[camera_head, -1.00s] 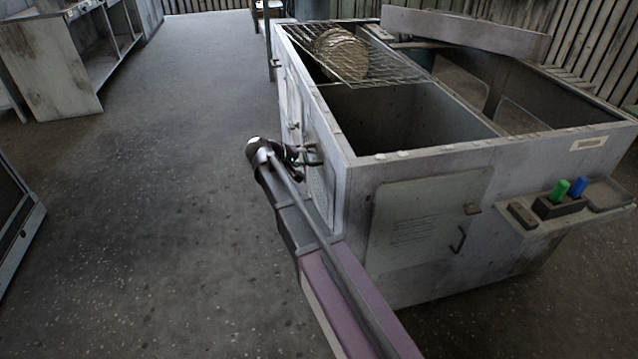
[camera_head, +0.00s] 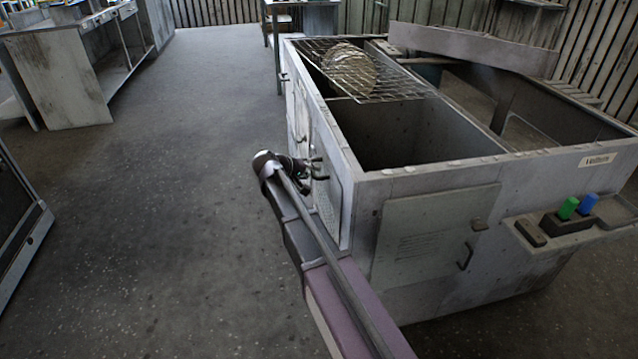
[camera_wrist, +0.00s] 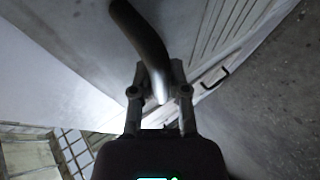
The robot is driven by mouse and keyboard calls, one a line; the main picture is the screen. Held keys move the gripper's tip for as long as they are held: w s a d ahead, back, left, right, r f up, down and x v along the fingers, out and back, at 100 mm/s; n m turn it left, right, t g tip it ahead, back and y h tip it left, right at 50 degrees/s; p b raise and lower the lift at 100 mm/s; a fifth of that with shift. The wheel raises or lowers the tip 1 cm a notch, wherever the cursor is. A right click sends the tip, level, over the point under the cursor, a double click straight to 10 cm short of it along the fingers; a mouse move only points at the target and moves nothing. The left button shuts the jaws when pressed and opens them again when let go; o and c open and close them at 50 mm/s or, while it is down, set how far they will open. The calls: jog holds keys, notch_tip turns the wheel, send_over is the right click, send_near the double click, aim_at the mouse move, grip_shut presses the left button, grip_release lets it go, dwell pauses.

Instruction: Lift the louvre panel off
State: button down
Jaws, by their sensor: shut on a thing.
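The louvre panel (camera_head: 328,198) is on the left side of the grey blower housing, seen at a steep angle in the head view. Pale ribbed slats (camera_wrist: 228,25) show at the upper right in the wrist view. My gripper (camera_head: 316,168) is beside this side face, near the housing's front corner. In the wrist view my gripper (camera_wrist: 160,78) is shut on a dark curved handle (camera_wrist: 142,32). The handle's far end runs out of the picture. I cannot tell whether the panel is clear of the housing.
The open-topped housing (camera_head: 440,177) has a wire grate (camera_head: 385,88) over its far part. Its front holds a hatch (camera_head: 425,235) and a shelf with green (camera_head: 568,208) and blue (camera_head: 588,203) items. Open floor (camera_head: 160,200) lies left; a bench (camera_head: 65,85) stands farther back.

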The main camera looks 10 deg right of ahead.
jog(key=shift+r, duration=0.15)
jog(key=p+v, duration=0.8)
jog(key=v, duration=0.8)
jog(key=shift+f, duration=0.2)
jog(key=shift+w+a, duration=0.1)
jog(key=shift+a, duration=0.05)
